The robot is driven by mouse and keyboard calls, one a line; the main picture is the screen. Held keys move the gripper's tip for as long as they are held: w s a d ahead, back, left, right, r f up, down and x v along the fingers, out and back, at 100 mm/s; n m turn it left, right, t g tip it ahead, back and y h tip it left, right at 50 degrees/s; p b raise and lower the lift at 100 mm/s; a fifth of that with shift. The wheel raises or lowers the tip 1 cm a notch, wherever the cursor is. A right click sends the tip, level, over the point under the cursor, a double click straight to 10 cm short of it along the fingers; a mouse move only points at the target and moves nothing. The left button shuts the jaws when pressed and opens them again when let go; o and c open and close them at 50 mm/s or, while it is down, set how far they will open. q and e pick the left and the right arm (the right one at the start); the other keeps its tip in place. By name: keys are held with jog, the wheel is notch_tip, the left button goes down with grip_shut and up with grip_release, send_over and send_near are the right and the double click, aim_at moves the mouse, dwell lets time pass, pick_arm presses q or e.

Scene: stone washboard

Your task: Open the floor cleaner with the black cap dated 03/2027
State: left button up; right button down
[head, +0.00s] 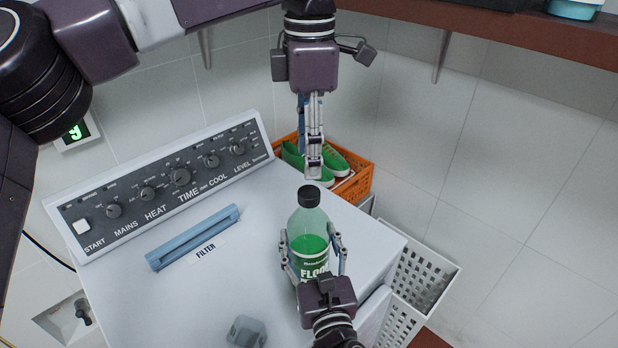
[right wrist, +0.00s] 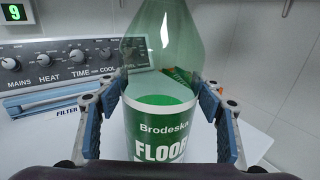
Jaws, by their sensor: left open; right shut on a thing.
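The floor cleaner (head: 308,222) is a clear green bottle with a black cap (head: 308,196), standing upright on the white machine top. Its label reads "Brodeska FLOOR" in the right wrist view (right wrist: 160,140); no date can be read. My right gripper (head: 312,245) is shut on the bottle's body, one finger on each side. My left gripper (head: 314,172) is open and empty, pointing down above the black cap, apart from it. Its fingers overlap in the head view. In the right wrist view the cap is out of frame.
A control panel (head: 160,185) with knobs runs along the machine's back. A blue filter handle (head: 193,238) and a small grey translucent piece (head: 246,331) are on the top. An orange crate (head: 362,184) with green shoes (head: 333,160) stands behind. White baskets (head: 425,275) are at right.

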aim_at(309, 191)
pick_arm(q)
jog(key=m, duration=0.5)
jog(key=shift+m, duration=0.4)
jog(key=m, duration=0.5)
jog(key=shift+m, duration=0.3)
jog(key=m, duration=1.2)
jog(key=shift+m, duration=0.3)
jog(key=shift+f, duration=4)
jog(key=shift+c, duration=0.2)
